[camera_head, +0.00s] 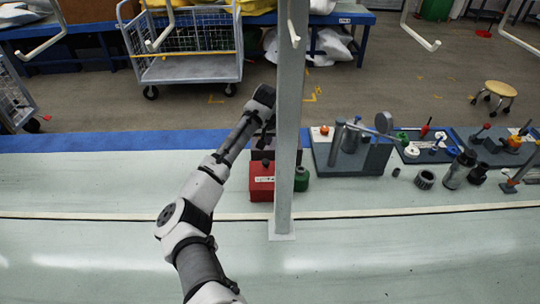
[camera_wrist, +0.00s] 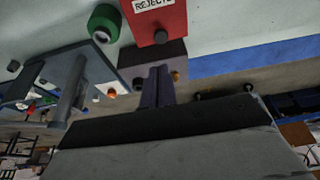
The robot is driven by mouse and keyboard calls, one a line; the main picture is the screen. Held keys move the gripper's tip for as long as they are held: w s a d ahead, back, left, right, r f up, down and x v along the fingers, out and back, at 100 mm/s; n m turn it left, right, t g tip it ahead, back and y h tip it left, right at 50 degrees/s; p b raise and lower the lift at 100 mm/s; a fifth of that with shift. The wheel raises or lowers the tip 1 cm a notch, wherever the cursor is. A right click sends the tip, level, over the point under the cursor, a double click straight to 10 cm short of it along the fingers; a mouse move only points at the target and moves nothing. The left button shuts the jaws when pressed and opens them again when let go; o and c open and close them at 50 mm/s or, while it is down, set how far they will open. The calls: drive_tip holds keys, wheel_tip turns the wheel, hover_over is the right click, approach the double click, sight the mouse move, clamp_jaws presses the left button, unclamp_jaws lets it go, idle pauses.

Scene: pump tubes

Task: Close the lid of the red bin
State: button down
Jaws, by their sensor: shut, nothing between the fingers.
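The red bin (camera_head: 261,182) stands on the pale bench, just left of the grey post in the head view. It also shows at the top of the wrist view (camera_wrist: 152,22), with a "REJECTS" label. A dark panel, which looks like its lid (camera_head: 262,155), stands raised at the bin's far side; in the wrist view the dark panel (camera_wrist: 173,56) adjoins the red box. My gripper (camera_wrist: 158,70) has its fingers together and empty, in front of the dark panel in the wrist view. I cannot tell whether they touch. In the head view the fingers are hard to make out.
The grey post (camera_head: 284,120) rises close to the bin's right side. A green container (camera_head: 301,179) stands right of the bin. A dark board with pump parts (camera_head: 350,155) and several loose parts lie farther right. The bench left of my arm is clear.

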sight(266, 161)
drive_tip(key=p+x, duration=0.1)
drive_tip(key=x, duration=0.3)
drive_tip(key=p+x, duration=0.1)
drive_tip(key=x, duration=0.3)
drive_tip(key=p+x, duration=0.1)
drive_tip(key=x, duration=0.3)
drive_tip(key=shift+s+f+p, duration=0.15)
drive_tip(key=shift+s+p, duration=0.15)
drive_tip(key=shift+s, duration=0.05)
